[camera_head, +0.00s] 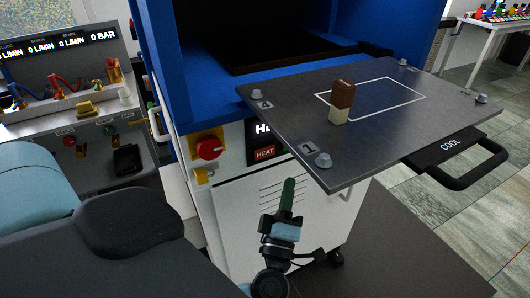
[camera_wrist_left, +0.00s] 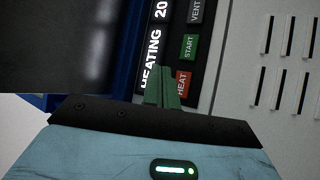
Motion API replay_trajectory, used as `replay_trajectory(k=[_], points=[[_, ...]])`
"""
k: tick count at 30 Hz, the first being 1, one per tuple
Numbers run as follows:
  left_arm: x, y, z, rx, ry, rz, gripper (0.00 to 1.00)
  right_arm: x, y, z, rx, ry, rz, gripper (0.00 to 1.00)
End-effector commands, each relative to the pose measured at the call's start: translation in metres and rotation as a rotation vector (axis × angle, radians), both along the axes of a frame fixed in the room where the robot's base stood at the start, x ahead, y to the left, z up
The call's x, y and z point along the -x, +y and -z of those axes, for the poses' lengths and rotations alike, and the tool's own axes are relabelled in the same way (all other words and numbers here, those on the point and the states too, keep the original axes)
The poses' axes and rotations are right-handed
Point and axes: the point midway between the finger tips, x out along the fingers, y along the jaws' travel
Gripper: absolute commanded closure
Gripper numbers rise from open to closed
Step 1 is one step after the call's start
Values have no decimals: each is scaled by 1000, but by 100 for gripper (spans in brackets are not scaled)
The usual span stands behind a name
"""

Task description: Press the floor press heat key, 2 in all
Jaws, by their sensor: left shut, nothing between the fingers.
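The floor press (camera_head: 235,225) has a blue frame and a white lower body. Its red heat key (camera_head: 264,152) is on a dark panel at the front, just left of the slid-out plate. In the left wrist view the heat key (camera_wrist_left: 183,84) is red, beside a green START key and a display reading HEATING 20. My left gripper (camera_head: 288,186) is shut and empty, its green fingers below and right of the key in the head view. In the left wrist view the fingers (camera_wrist_left: 161,76) overlap the panel beside the key; contact cannot be told. My right gripper is not in view.
A dark plate (camera_head: 400,118) juts from the press above my left gripper, with a brown and cream block (camera_head: 343,95) on it. A COOL handle (camera_head: 465,165) projects at its right. A red knob (camera_head: 208,147) sits left of the panel.

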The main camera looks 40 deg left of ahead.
Motion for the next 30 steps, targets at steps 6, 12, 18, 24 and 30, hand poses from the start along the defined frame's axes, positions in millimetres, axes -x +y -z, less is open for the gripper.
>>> replay_trajectory(k=[6,12,18,24,30], points=[[-7,17,0,-3,-2,-1,100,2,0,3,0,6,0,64],[-17,41,1,-4,-1,0,100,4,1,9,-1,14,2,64],[-26,62,0,-2,0,-1,100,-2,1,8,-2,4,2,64],[-31,75,-1,-2,-1,0,100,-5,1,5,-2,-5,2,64],[-33,80,-1,0,-2,0,100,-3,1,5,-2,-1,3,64]])
